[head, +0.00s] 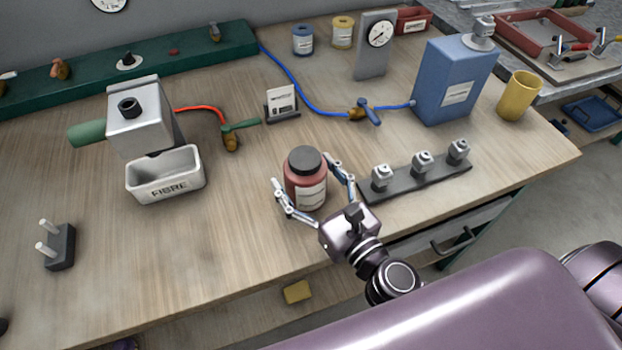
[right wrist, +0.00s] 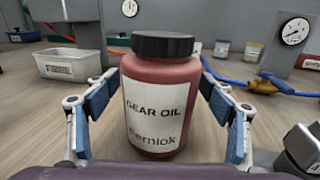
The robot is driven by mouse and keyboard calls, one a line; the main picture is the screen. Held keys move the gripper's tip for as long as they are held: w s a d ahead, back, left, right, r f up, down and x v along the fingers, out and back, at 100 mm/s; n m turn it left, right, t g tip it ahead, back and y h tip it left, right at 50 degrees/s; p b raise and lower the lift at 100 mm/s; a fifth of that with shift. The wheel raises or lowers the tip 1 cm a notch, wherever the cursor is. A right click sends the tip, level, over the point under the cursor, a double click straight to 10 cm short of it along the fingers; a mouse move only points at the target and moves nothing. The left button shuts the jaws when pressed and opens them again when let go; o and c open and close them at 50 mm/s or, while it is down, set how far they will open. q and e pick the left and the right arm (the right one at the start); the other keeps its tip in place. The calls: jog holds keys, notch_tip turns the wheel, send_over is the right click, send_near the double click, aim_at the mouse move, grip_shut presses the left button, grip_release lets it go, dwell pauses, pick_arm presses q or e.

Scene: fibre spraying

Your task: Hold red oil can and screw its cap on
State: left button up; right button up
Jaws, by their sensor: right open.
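The red oil can (head: 305,187) stands upright on the wooden table near its front edge. In the right wrist view the can (right wrist: 160,105) shows a white label reading "GEAR OIL". Its black cap (head: 304,160) sits on top, and it also shows in the right wrist view (right wrist: 163,44). I cannot tell how tightly the cap is screwed. My right gripper (head: 303,170) is open, with one finger on each side of the can. A gap shows between the can and at least the left finger. My left gripper is not in view.
A dark rack (head: 415,182) with several small metal fittings lies close to the right of the can. A white FIBRE bin (head: 166,188) stands to the left. A blue canister (head: 452,85) and hoses are behind. The table's front left is mostly clear.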

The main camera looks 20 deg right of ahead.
jog(key=shift+s+r, duration=0.1)
jog(key=b+v, duration=0.4)
jog(key=v, duration=0.5)
jog(key=shift+b, duration=0.35)
jog(key=shift+s+d+p, duration=0.15)
jog(key=shift+s+p, duration=0.05)
jog(key=shift+p, duration=0.1)
jog(key=shift+v, duration=1.2)
